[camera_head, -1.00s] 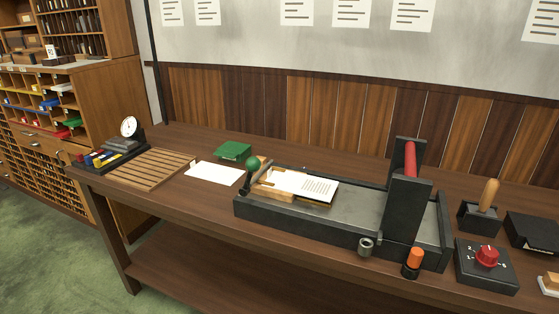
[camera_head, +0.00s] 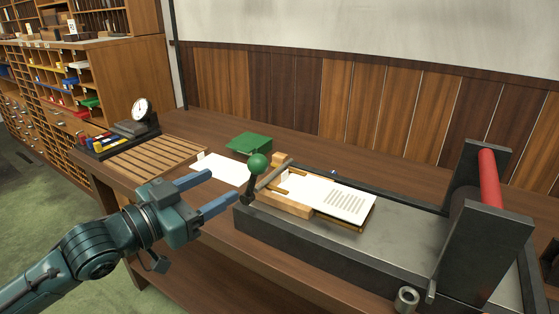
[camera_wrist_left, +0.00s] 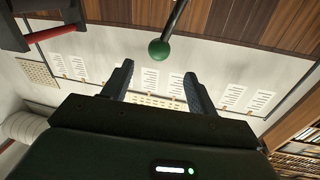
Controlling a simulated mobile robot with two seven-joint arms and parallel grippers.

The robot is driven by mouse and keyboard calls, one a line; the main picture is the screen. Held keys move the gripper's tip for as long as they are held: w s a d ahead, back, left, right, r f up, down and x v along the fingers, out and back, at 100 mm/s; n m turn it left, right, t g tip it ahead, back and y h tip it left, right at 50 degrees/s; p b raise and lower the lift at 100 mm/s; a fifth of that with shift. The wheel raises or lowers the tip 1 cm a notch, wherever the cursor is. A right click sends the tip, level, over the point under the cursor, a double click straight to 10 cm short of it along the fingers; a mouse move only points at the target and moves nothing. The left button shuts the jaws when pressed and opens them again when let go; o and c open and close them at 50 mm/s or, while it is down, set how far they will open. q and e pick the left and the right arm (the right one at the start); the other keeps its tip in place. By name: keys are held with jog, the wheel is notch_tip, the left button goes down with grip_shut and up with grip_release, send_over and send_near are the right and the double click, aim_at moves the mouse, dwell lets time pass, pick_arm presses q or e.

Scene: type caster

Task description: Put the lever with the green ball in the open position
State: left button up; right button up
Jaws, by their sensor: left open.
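The lever's green ball (camera_head: 258,163) tops a short dark handle (camera_head: 249,188) at the left end of the press bed (camera_head: 330,245). The handle leans slightly to the right. My left gripper (camera_head: 222,191) is open and empty, its two blue fingers pointing right toward the lever, a short gap to the left of it. In the left wrist view the green ball (camera_wrist_left: 159,49) and its dark rod show just beyond the space between the open fingers (camera_wrist_left: 158,80). My right gripper is not in view.
A wooden frame with a printed sheet (camera_head: 330,196) lies on the bed beside the lever. The roller stand (camera_head: 485,225) with a red bar rises at the right.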

aim_at(265, 162)
pick_arm(q)
jog(key=x, duration=1.3)
jog(key=shift+p, duration=0.3)
jog(key=shift+c, duration=0.6)
grip_shut()
